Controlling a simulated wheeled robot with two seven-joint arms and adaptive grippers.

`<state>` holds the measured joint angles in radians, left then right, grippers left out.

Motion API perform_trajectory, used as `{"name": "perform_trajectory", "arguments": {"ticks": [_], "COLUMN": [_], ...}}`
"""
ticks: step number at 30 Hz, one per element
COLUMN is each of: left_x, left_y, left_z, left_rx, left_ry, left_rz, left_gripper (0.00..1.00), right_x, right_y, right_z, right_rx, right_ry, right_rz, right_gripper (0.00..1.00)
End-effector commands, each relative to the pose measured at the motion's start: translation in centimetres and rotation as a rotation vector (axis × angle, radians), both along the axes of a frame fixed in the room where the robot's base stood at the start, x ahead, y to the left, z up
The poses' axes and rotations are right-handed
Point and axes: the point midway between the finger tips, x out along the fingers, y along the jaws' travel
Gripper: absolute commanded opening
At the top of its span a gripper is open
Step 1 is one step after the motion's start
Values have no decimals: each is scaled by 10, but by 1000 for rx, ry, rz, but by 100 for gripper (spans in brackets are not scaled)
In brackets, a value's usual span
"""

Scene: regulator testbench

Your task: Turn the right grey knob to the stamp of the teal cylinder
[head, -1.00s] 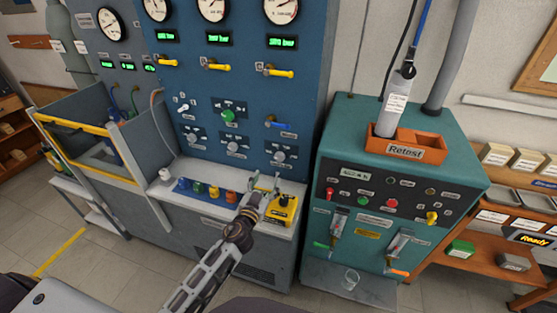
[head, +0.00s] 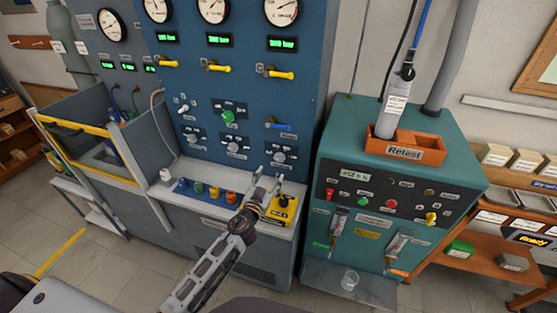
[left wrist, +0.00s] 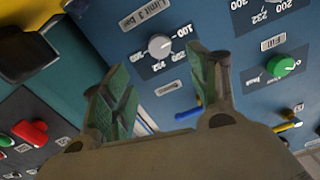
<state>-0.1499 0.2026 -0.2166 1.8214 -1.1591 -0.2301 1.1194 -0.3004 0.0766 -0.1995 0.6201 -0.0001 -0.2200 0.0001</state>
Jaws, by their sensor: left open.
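The right grey knob (head: 278,157) is at the lower right of the blue panel. The left wrist view shows it as a pale round knob (left wrist: 160,46) on a dark scale plate marked 100 and other numbers; its exact pointer direction is unclear. My left gripper (head: 268,175) is open and empty, just below and in front of this knob. In the wrist view its two fingers stand to either side of the knob, apart from it. A greyish cylinder (head: 392,117) with a white label stands in the orange Retest tray; its stamp is too small to read. My right gripper is not in view.
Two more grey knobs, the middle (head: 233,147) and left (head: 193,140), share the row. A green knob (head: 228,116) and a blue lever (head: 277,125) sit above. A yellow box (head: 284,212) is on the ledge below my gripper. The teal cabinet (head: 440,150) stands right.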

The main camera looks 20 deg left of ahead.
Motion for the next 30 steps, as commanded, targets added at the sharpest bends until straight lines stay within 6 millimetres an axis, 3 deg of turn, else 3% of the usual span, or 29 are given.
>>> {"name": "perform_trajectory", "arguments": {"ticks": [30], "left_x": [81], "left_y": [-3], "left_z": [1], "left_rx": [-1], "left_ry": [-1], "left_rz": [0], "left_gripper": [60], "right_x": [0], "right_y": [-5], "right_z": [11], "right_rx": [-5], "right_ry": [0], "right_rz": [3], "right_gripper": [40]}}
